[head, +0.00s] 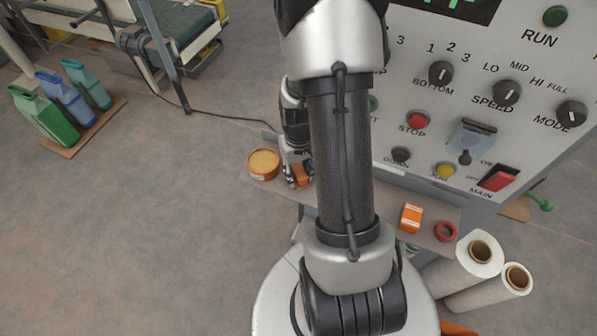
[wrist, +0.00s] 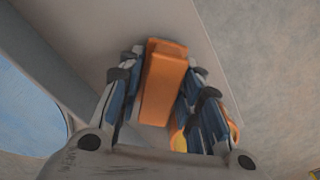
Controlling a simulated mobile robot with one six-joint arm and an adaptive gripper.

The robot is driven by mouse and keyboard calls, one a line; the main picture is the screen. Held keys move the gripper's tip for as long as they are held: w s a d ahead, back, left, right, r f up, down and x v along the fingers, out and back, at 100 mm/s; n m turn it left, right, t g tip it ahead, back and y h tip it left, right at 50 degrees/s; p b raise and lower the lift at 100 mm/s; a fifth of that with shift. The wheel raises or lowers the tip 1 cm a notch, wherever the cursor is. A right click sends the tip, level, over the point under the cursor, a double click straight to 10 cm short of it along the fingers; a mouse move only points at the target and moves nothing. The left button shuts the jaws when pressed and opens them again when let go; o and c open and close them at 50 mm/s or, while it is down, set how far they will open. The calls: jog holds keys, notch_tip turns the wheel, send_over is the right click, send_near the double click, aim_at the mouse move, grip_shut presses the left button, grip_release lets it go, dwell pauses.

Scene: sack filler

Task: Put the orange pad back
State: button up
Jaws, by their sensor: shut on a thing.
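My gripper (head: 296,174) is shut on the orange pad (head: 303,175), over or at the left part of the shelf below the control panel. In the wrist view the orange pad (wrist: 165,80) stands lengthwise between the two fingers of my gripper (wrist: 153,95). I cannot tell whether the pad touches the shelf. My own arm hides part of the shelf and panel in the head view.
A round orange tin (head: 263,164) stands on the shelf just left of my gripper. An orange-and-white box (head: 411,217) and a red ring (head: 445,231) lie on the shelf's right part. The control panel (head: 440,100) rises behind.

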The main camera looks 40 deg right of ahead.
jog(key=o, duration=1)
jog(key=shift+o, duration=0.2)
notch_tip(320, 180, up, 12)
jog(key=p, duration=0.5)
jog(key=a+r+n+t, duration=0.2)
jog(key=a+r, duration=0.8)
jog(key=r, duration=0.3)
jog(key=s+a+r+n+t, duration=0.2)
jog(key=s+a+r, duration=0.6)
jog(key=s+a, duration=0.1)
jog(key=shift+a+n+t, duration=0.3)
jog(key=shift+a, duration=0.3)
